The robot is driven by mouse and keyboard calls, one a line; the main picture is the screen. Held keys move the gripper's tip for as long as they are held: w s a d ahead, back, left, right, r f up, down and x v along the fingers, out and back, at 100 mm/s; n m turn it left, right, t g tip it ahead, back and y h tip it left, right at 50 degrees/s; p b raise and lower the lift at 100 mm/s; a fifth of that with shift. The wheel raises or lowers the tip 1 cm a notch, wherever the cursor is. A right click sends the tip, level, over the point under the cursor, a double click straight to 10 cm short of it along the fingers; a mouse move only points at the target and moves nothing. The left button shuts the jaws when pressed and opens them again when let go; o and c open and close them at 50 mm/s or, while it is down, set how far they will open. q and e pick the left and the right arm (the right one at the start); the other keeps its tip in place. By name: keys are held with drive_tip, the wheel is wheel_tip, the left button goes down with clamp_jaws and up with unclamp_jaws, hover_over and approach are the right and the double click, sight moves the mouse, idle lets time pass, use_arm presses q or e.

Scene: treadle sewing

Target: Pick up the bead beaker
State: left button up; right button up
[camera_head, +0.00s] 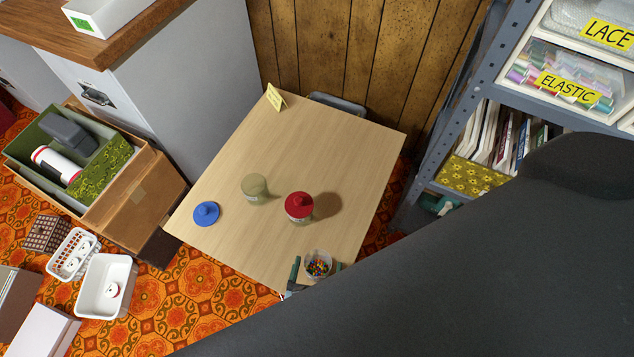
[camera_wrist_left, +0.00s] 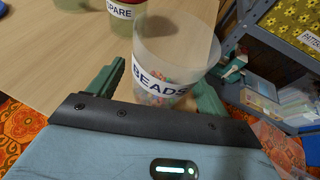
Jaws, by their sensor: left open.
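The bead beaker (camera_head: 318,265) is a clear, open-topped cup with multicoloured beads at the bottom. It stands upright near the front edge of the light wooden table (camera_head: 345,150). In the left wrist view the beaker (camera_wrist_left: 175,45) carries a white "BEADS" label. My left gripper (camera_wrist_left: 158,92) is open, with one green finger on each side of the beaker's lower part. I cannot tell whether either finger touches it. In the head view the gripper (camera_head: 315,272) is partly hidden by a dark arm link. My right gripper is not in view.
A red-lidded jar labelled "SPARE" (camera_wrist_left: 122,12) stands close to the beaker; it also shows in the head view (camera_head: 298,207). A metal shelf (camera_head: 480,90) stands at right.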

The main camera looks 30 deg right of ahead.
sight(319, 254)
use_arm(q)
drive_tip(key=shift+w+d+f, duration=0.1)
drive_tip(key=shift+w+d, duration=0.05)
drive_tip(key=shift+w, duration=0.1)
drive_tip(key=shift+c, duration=0.5)
drive_tip(key=c, duration=1)
wheel_tip(319, 254, up, 3)
drive_tip(key=p, duration=0.3)
drive_tip(key=shift+r+p, duration=0.4)
drive_tip(key=shift+p, duration=0.1)
drive_tip(key=s+a, duration=0.2)
drive_tip(key=shift+a+p, duration=0.3)
drive_tip(key=s+a+r, duration=0.1)
drive_tip(key=s+a, duration=0.7)
drive_tip(key=a, duration=0.2)
drive_tip(key=shift+b, duration=0.3)
